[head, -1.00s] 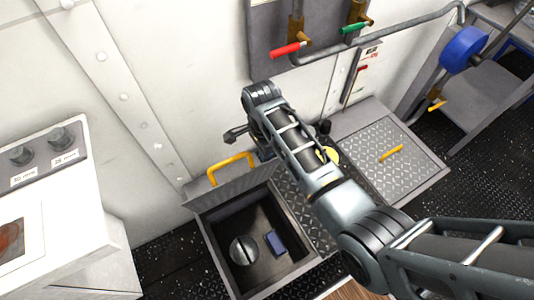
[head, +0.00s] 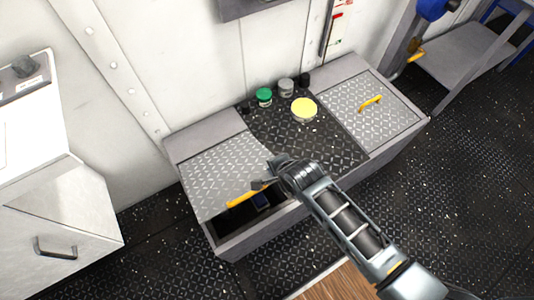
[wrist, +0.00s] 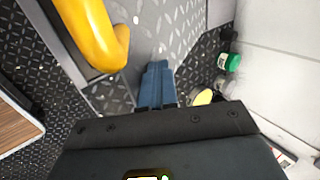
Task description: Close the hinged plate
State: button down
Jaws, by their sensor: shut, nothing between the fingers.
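The hinged plate (head: 222,168) on the left of the low bench is a grey diamond-pattern lid. It lies far over its compartment, tilted, with its front edge raised. A dark gap (head: 236,220) shows under that edge, with a blue thing (head: 262,201) inside. The plate's yellow handle (head: 241,198) is near the front edge; it also fills the upper left of the wrist view (wrist: 97,38). My gripper (head: 260,184) is shut and empty, over the plate's front right corner beside the handle. Its fingertips show in the wrist view (wrist: 157,75); I cannot tell whether they touch the plate.
A second plate (head: 372,105) with a yellow handle lies flat on the right. Between them a dark panel (head: 290,140) holds a green-topped jar (head: 264,96), a grey jar (head: 286,88) and a yellow-topped container (head: 304,110). A white cabinet (head: 60,170) stands left.

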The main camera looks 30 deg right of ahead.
jog(key=s+f+t+b, duration=0.1)
jog(key=s+f+b, duration=0.1)
jog(key=f+b, duration=0.4)
jog(key=s+f+t+b, duration=0.2)
jog(key=f+b, duration=0.4)
jog(key=f, duration=0.4)
jog(key=shift+s+f, duration=0.2)
jog(key=shift+s, duration=0.5)
jog(key=shift+w, duration=0.1)
jog(key=w+r+p+v, duration=0.1)
jog(key=p+v, duration=0.4)
jog(key=v, duration=0.8)
jog(key=shift+p, duration=0.4)
jog(key=shift+r, duration=0.2)
